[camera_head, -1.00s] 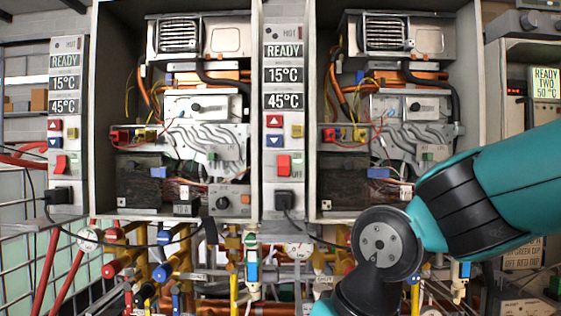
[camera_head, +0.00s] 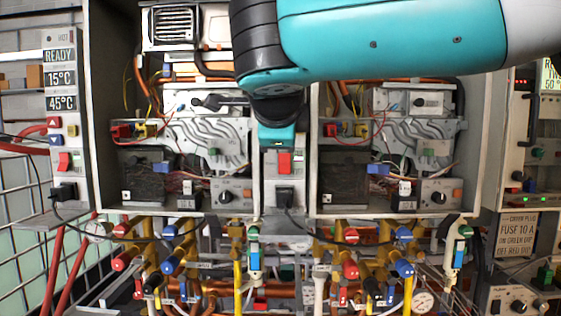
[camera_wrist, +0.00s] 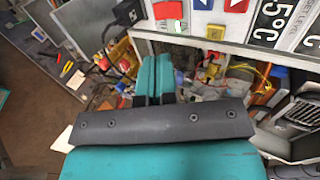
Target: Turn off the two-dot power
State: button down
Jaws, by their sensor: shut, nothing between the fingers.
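The middle control panel (camera_head: 270,190) stands between the two open heaters, and my arm covers its upper part, including the dot marks and displays. Its red rocker switch (camera_head: 284,162) shows just below my gripper (camera_head: 277,140). In the wrist view the red switch (camera_wrist: 168,10) lies at the top edge, a little beyond the tips of my gripper (camera_wrist: 155,60). The teal fingers are shut and empty. I cannot tell which way the rocker is tipped. The left control panel (camera_head: 62,130) has a similar red switch (camera_head: 64,162) and displays READY, 15°C and 45°C.
A black plug (camera_head: 284,197) with a cable sits below the middle switch; it also shows in the wrist view (camera_wrist: 127,12). Open heaters with wires and pipes flank the panel. Coloured valves (camera_head: 172,265) crowd the space below. Another panel (camera_head: 522,130) stands at the right.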

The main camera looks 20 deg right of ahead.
aim_at(281, 168)
jog(key=p+x, duration=0.6)
jog(key=x, duration=0.7)
jog(key=shift+w+f, duration=0.1)
jog(key=shift+w, duration=0.25)
jog(key=shift+w+f, duration=0.1)
jog(key=shift+f, duration=0.05)
jog(key=shift+f, duration=0.1)
jog(key=shift+d+f+b, duration=0.1)
jog(key=shift+f+b, duration=0.05)
jog(key=shift+b, duration=0.55)
jog(key=f+t+b, duration=0.1)
jog(key=b, duration=0.3)
jog(key=shift+w+f+b, duration=0.1)
jog(key=shift+w+b, duration=0.05)
jog(key=shift+b, duration=0.25)
jog(key=shift+r+p, duration=0.6)
jog(key=shift+p, duration=0.2)
jog(key=shift+r, duration=0.15)
